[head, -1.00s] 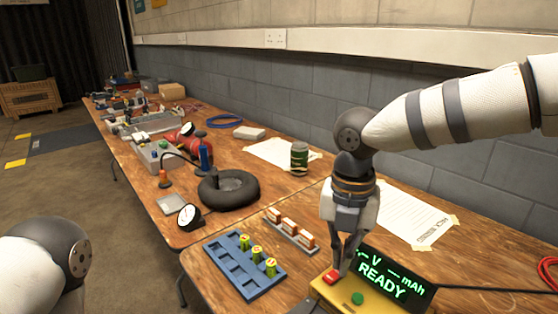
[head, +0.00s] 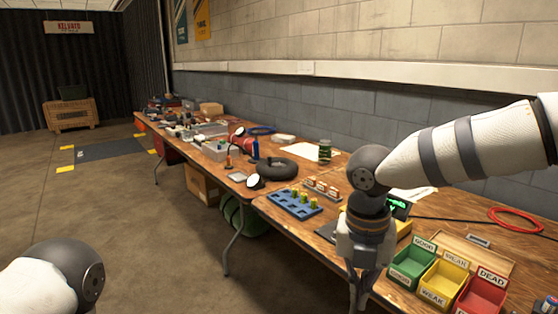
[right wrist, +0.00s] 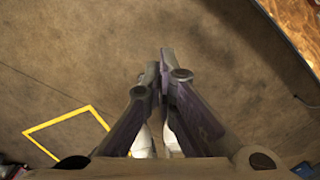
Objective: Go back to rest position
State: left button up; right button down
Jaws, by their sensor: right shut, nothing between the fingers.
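My right gripper (head: 358,298) hangs pointing down in front of the table's near edge, shut and empty. In the right wrist view its closed fingers (right wrist: 163,65) are over bare floor, with the table's edge at the upper right. My left arm shows only as a white link and dark joint at the lower left of the head view; its gripper is out of the picture. The charger's green display (head: 398,207) shows just right of my right wrist, and most of its yellow body is hidden behind my arm.
The blue battery tray (head: 292,207) holds several green cells. Green (head: 408,266), yellow (head: 443,282) and red (head: 482,298) sorting bins stand on the table (head: 335,232) at right. A black tyre (head: 278,169) lies further back. The floor at left is clear.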

jog(key=s+d+f+n+t+h, duration=0.1)
jog(key=s+d+f+n, duration=0.25)
jog(key=f+n, duration=0.4)
jog(key=s+d+f+n+t+h, duration=0.1)
jog(key=s+d+f+n, duration=0.25)
jog(key=f+n, duration=0.4)
jog(key=s+d+f+n+h, duration=0.1)
jog(key=s+d+f+n, duration=0.25)
jog(key=f+n, duration=0.4)
pick_arm(q)
jog(key=shift+w+d, duration=0.15)
jog(key=shift+w, duration=0.5)
pick_arm(e)
jog(key=s+f+n+g+y, duration=0.1)
jog(key=s+n+g, duration=0.1)
jog(key=s+n, duration=0.6)
jog(key=s+a+f+n+g+y, duration=0.1)
jog(key=s+n, duration=0.7)
jog(key=s, duration=0.9)
jog(key=shift+s+a+f+n+g+y, duration=0.25)
jog(key=shift+f+n+g+y, duration=0.1)
jog(key=shift+f+g+y, duration=0.45)
jog(key=shift+w, duration=0.1)
